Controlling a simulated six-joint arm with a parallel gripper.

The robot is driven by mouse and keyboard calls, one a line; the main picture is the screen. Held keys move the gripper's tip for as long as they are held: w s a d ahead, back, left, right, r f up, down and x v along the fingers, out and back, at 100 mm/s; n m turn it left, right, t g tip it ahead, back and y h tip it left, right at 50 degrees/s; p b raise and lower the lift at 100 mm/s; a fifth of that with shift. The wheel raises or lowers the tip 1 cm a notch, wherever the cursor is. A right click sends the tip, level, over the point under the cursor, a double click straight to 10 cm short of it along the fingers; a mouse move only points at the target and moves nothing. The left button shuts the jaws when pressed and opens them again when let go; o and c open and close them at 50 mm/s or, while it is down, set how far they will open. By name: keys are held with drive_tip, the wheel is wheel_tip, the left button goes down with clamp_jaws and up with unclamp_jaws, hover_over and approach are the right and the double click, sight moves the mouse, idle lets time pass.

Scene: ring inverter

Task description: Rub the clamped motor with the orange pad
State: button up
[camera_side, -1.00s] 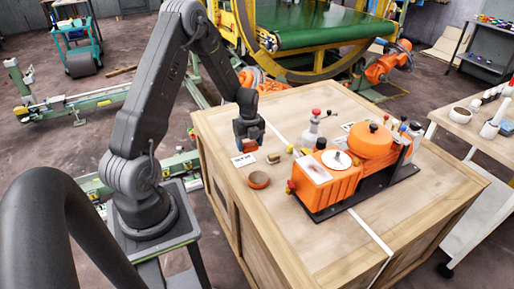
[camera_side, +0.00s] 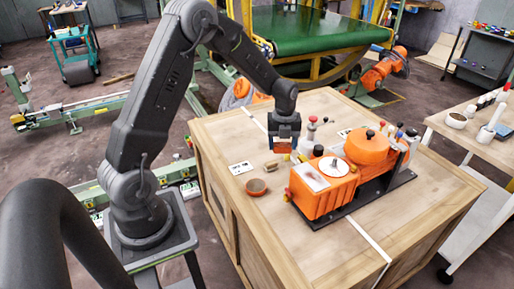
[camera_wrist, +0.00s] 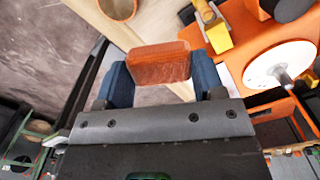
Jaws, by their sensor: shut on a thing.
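My gripper (camera_side: 283,146) is shut on the orange pad, a small block that shows between the blue fingers in the wrist view (camera_wrist: 158,63). The motor is an orange machine (camera_side: 325,192) with a round orange housing (camera_side: 367,147) and a white disc on top, on a black base plate (camera_side: 380,194) on the wooden bench. My gripper hangs above the bench, left of and behind the machine, with the pad apart from it. Part of the orange machine with the white disc (camera_wrist: 273,66) shows at the right of the wrist view. The clamp cannot be made out clearly.
A small round bowl (camera_side: 256,187) stands on the bench (camera_side: 300,245) in front of my gripper. A grey-white piece with a red knob (camera_side: 311,132) stands close behind the machine. A white label (camera_side: 241,168) lies at the left. The front of the bench is clear.

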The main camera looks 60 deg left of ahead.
sight(307, 172)
drive_tip(key=w+d+r+m, duration=0.2)
drive_tip(key=d+r+m, duration=0.3)
drive_tip(key=d, duration=0.5)
drive_tip(key=shift+n, duration=0.5)
drive_tip(key=shift+w+d+f, duration=0.15)
drive_tip(key=shift+f, duration=3.3)
drive_tip(key=shift+d+r, duration=0.1)
drive_tip(key=shift+d, duration=0.8)
drive_tip(key=shift+c, duration=0.2)
drive_tip(key=shift+d, duration=2.65)
drive_tip(key=shift+a, duration=3.5)
drive_tip(key=shift+r, duration=4.15)
